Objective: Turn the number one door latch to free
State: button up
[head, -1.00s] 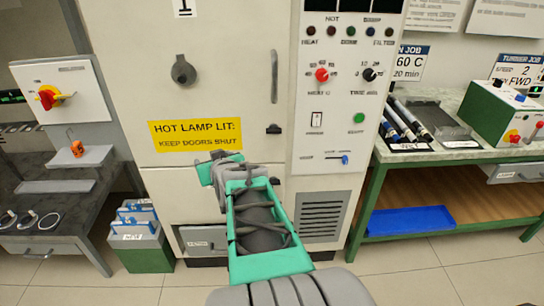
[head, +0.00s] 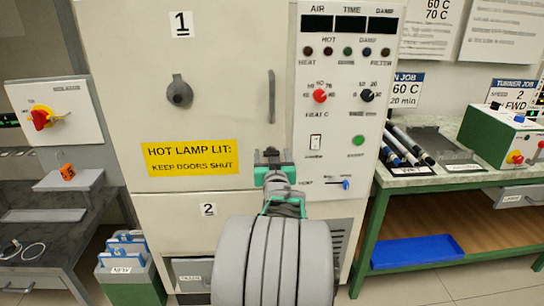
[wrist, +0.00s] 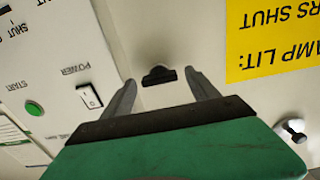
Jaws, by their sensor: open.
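The number one door (head: 225,60) is the tall cream upper door, marked with a "1" plate, and it looks shut. A small black latch piece (wrist: 158,75) sits on it below the vertical grey handle (head: 271,97). My gripper (head: 271,158) is in front of this spot and largely covers the latch in the head view. In the wrist view, which is upside down, my open gripper (wrist: 161,79) has one finger on each side of the latch, with nothing held. I cannot tell whether the fingers reach its depth. A round grey knob (head: 179,93) is higher up the door, to the left.
A yellow hot lamp sign (head: 190,158) is left of my gripper. The control panel (head: 345,130) with knobs and switches is close on the right. The number two door (head: 165,212) is below. Benches stand on both sides.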

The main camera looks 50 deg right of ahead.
jog(key=shift+c, duration=0.2)
jog(key=c, duration=1.3)
jog(key=shift+s+d+f+m+b, duration=0.15)
jog(key=shift+m+b, duration=2.15)
jog(key=shift+m, duration=2.2)
jog(key=shift+s+a+f+m+b, duration=0.1)
jog(key=shift+m+b, duration=2.2)
jog(key=shift+m, duration=2.2)
